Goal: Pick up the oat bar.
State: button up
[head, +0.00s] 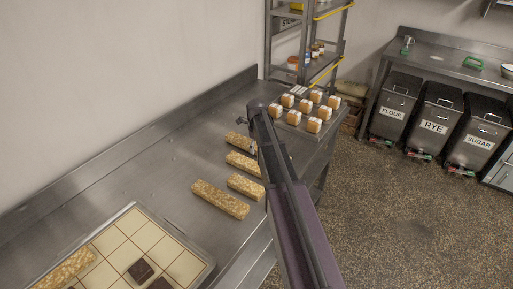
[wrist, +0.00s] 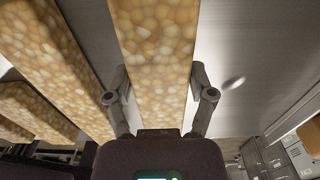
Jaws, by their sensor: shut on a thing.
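Several pale, grainy oat bars lie on the steel counter in the head view: a near long one (head: 220,199), a shorter one (head: 246,186), another (head: 243,164), and the farthest one (head: 238,140) beside my gripper (head: 251,124). In the wrist view an oat bar (wrist: 155,50) runs lengthwise between the two fingers of my gripper (wrist: 161,95), which is shut on it. It appears to be the farthest bar. My arm hides its right end in the head view. I cannot tell whether it touches the counter.
A gridded tray (head: 205,264) at front left holds an oat bar (head: 66,270) and dark brown squares (head: 141,271). A tray of orange-and-white cubes (head: 303,109) stands beyond my gripper. Other bars (wrist: 52,55) lie close left in the wrist view. A shelf rack (head: 340,48) stands behind.

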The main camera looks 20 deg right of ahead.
jog(key=shift+r+p, duration=1.3)
jog(key=shift+r, duration=0.1)
jog(key=s+a, duration=0.2)
jog(key=s, duration=0.2)
jog(key=s+a+r+p, duration=0.1)
jog(key=s+a, duration=0.2)
jog(key=s, duration=0.2)
jog(key=s+a, duration=0.3)
jog(key=s, duration=0.1)
jog(key=shift+s+a+r+p, duration=0.25)
jog(key=shift+s+r+p, duration=0.05)
jog(key=shift+r+p, duration=0.05)
